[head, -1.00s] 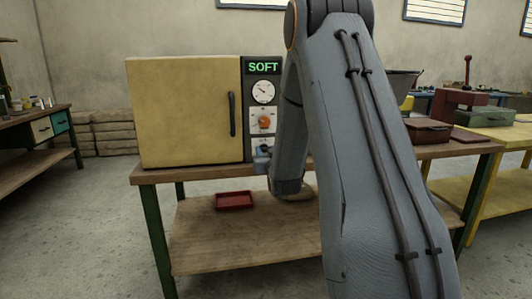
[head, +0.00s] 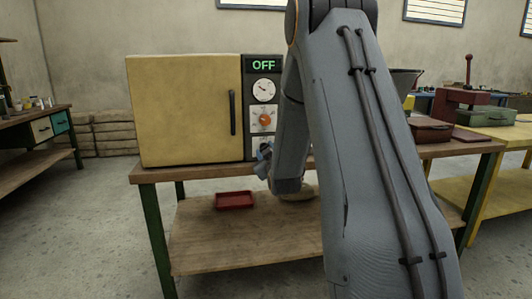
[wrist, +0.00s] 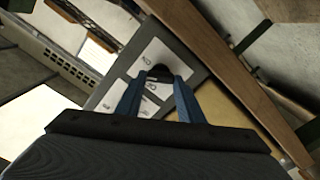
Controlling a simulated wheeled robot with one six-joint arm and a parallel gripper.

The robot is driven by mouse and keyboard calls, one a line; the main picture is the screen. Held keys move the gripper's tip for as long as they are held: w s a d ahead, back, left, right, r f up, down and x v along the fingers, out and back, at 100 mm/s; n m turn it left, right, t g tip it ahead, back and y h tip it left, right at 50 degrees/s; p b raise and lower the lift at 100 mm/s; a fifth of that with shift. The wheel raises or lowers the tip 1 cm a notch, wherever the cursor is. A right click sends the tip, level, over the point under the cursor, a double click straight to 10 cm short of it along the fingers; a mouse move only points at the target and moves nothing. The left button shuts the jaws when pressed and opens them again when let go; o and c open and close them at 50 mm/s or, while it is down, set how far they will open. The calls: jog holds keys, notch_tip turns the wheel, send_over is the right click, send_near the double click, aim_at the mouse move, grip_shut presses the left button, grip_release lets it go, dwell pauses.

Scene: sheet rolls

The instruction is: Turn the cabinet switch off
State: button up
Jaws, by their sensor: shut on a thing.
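The yellow cabinet (head: 185,110) stands on a wooden bench, its door shut. Its dark control panel at the right has a green display (head: 263,65) reading OFF, a white dial and an orange knob (head: 265,119). My gripper (head: 262,156) is at the lower part of the panel, tilted, and hides most of what is there. In the wrist view, my blue fingers (wrist: 159,80) are shut on the dark knob of the cabinet switch (wrist: 160,71). White label plates show around it, their lettering mostly too small to read.
A red tray (head: 234,200) sits on the bench's lower shelf. My arm crosses the bench's right part. A dark red box (head: 429,130) and a red press (head: 466,95) stand farther right. The floor at the left is clear.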

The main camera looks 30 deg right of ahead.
jog(key=n+b, duration=0.1)
jog(key=n, duration=0.4)
jog(key=shift+a+n, duration=0.1)
jog(key=shift+n, duration=0.2)
jog(key=n+b, duration=0.1)
jog(key=n, duration=0.4)
jog(key=shift+f, duration=0.15)
jog(key=shift+n, duration=0.4)
jog(key=o, duration=1.1)
jog(key=shift+c, duration=0.2)
jog(key=shift+a, duration=0.1)
jog(key=v, duration=0.7)
jog(key=shift+s, duration=0.4)
jog(key=shift+a, duration=0.15)
